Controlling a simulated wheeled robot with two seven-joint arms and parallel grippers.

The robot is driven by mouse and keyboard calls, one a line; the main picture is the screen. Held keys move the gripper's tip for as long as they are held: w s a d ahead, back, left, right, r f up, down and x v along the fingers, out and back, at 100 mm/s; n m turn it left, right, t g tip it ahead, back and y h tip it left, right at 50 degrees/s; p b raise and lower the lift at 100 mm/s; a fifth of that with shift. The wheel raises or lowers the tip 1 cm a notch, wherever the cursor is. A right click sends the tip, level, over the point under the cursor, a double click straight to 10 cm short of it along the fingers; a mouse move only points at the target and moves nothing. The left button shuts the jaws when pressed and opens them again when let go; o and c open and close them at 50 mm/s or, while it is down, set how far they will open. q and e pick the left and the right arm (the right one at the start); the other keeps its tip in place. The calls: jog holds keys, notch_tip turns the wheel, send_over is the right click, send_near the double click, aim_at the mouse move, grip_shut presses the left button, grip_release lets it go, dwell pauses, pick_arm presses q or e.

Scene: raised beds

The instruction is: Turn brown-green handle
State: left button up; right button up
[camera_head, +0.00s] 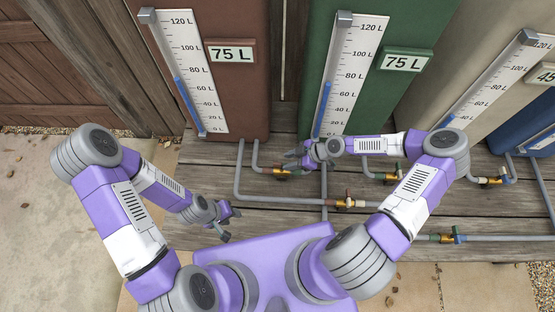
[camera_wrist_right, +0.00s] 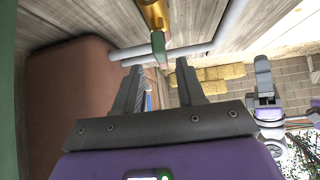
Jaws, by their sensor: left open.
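A brass valve (camera_head: 281,172) with brown and green ends sits on a grey pipe below the brown tank. In the right wrist view, the valve (camera_wrist_right: 153,14) is at the top, and its green handle (camera_wrist_right: 159,45) with a brownish tip points down toward the jaws. My right gripper (camera_head: 290,160) is just above this valve in the head view. In the wrist view its two fingers (camera_wrist_right: 159,70) are apart, with the handle's tip close to the gap between them; contact cannot be told. My left gripper (camera_head: 229,224) is open and empty over the planks at left.
Brown (camera_head: 235,90) and green (camera_head: 405,35) tanks carry gauges and 75 L labels. Beige and blue tanks stand at right. Other valves on the pipes are nearby: one lower (camera_head: 350,203), one under the green tank (camera_head: 390,178).

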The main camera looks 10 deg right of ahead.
aim_at(282, 164)
jog(key=b+x, duration=0.1)
jog(key=x, duration=0.5)
jog(key=shift+s, duration=0.1)
jog(key=shift+c, duration=0.3)
grip_shut()
